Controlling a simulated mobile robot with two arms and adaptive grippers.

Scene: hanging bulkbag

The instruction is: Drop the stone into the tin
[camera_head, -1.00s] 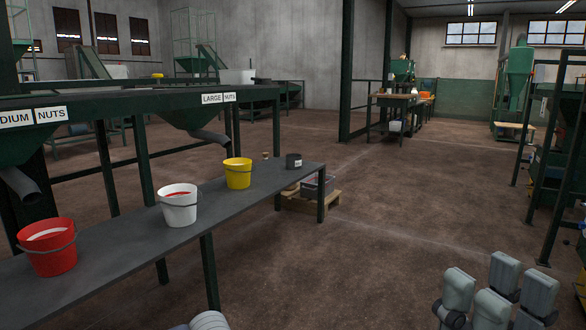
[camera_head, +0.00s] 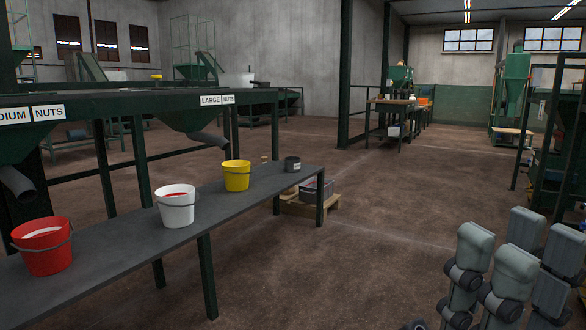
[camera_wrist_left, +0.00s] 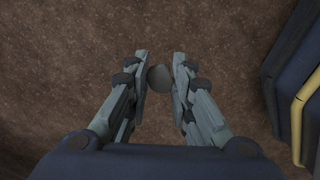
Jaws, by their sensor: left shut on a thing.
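In the left wrist view, my left gripper (camera_wrist_left: 159,62) is shut on a rounded grey-brown stone (camera_wrist_left: 158,78). The stone sits between its fingertips, with brown floor below. My left gripper does not show in the head view. The tin (camera_head: 292,164) is a small dark grey can with a pale label, upright near the far right end of the bench. My right gripper (camera_head: 518,248) is at the lower right of the head view, open with nothing seen between its fingers, well apart from the tin.
The grey bench (camera_head: 225,205) also holds a red bucket (camera_head: 43,250), a white bucket (camera_head: 175,207) and a yellow bucket (camera_head: 237,177). A grey crate (camera_head: 315,191) on a wooden pallet (camera_head: 305,204) is by the bench's far end. The floor right of the bench is clear.

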